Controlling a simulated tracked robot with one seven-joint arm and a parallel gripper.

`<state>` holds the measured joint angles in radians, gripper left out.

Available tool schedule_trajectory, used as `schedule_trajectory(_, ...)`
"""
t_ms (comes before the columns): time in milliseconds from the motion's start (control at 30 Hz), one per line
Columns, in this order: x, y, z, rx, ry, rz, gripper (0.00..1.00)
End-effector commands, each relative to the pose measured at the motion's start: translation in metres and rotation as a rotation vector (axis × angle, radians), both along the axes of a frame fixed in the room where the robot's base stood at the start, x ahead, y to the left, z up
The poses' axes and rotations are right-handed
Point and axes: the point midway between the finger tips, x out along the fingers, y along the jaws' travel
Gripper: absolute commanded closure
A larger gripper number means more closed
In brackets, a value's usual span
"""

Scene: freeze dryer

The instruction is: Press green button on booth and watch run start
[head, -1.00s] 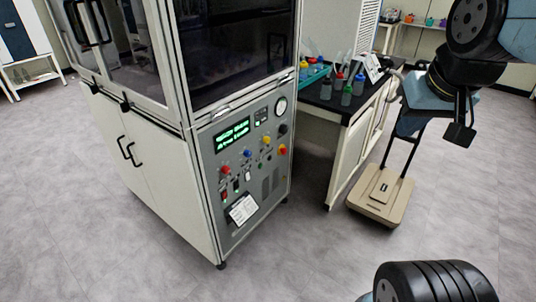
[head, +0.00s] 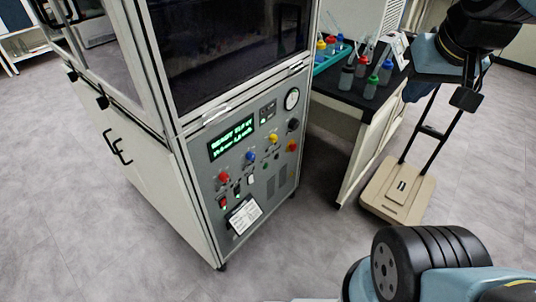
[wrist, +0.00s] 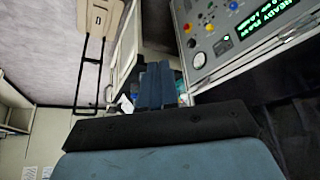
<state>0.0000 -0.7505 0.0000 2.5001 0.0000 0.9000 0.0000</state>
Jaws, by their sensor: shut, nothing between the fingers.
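The booth (head: 170,170) is a tall pale cabinet with dark windows above and a grey control panel (head: 262,190) on its right face. The panel has a display (head: 232,138) with green text that seems to begin "READY", a gauge (head: 292,99), a red button (head: 224,176), a blue button (head: 250,155), yellow buttons and small switches. My gripper (wrist: 156,68) is shut and empty in the wrist view, apart from the panel, which shows upside down at upper right there. In the head view my wrist is right of the booth.
A black-topped bench (head: 352,98) right of the booth holds several coloured-cap bottles (head: 364,66) and a teal tray (head: 330,56). A beige platform scale (head: 398,192) stands on the floor. The grey floor in front of the panel is clear.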

Motion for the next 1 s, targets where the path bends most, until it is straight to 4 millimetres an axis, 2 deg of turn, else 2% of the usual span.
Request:
schedule_trajectory(233, 0.004, 0.000, 0.000, 0.002, 0.000, -0.007, 1.00)
schedule_trajectory(367, 0.023, -0.001, -0.003, 0.013, -0.003, -0.039, 1.00)
schedule_trajectory(667, 0.107, 0.005, -0.027, 0.075, -0.036, -0.190, 1.00)
schedule_trajectory(1000, 0.201, 0.016, -0.079, 0.174, -0.076, -0.341, 1.00)
